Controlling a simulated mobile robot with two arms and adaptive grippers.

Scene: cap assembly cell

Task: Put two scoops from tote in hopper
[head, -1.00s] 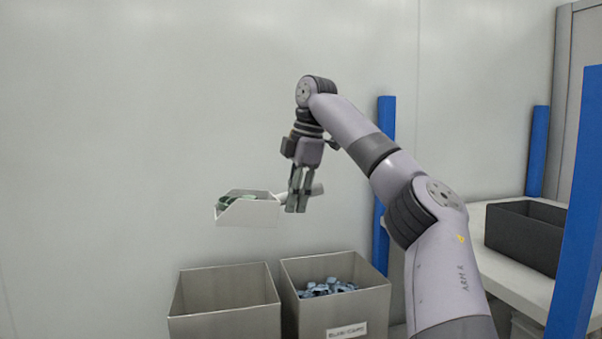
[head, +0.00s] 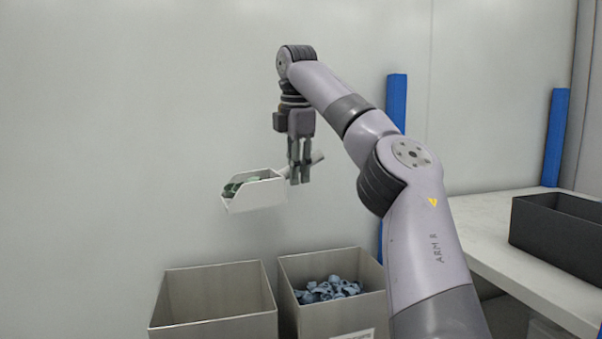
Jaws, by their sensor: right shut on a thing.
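My right gripper (head: 300,171) is shut on the handle of a white scoop (head: 258,196). The scoop hangs in the air above the bins, its tray to the left of the fingers, and holds several green caps (head: 240,184). Below stand two open grey bins. The left bin (head: 213,331) shows no contents; its floor is hidden. The right bin (head: 352,313) holds a heap of blue caps (head: 330,289); its label is cut off at the bottom edge. I cannot tell which container is the tote or the hopper. My left gripper is not in view.
A white table (head: 482,229) stands at the right with a dark open box (head: 560,228) on it; the inside of the box is hidden. Blue posts (head: 396,104) stand by the wall, another (head: 554,140) farther right. The space left of the scoop is free.

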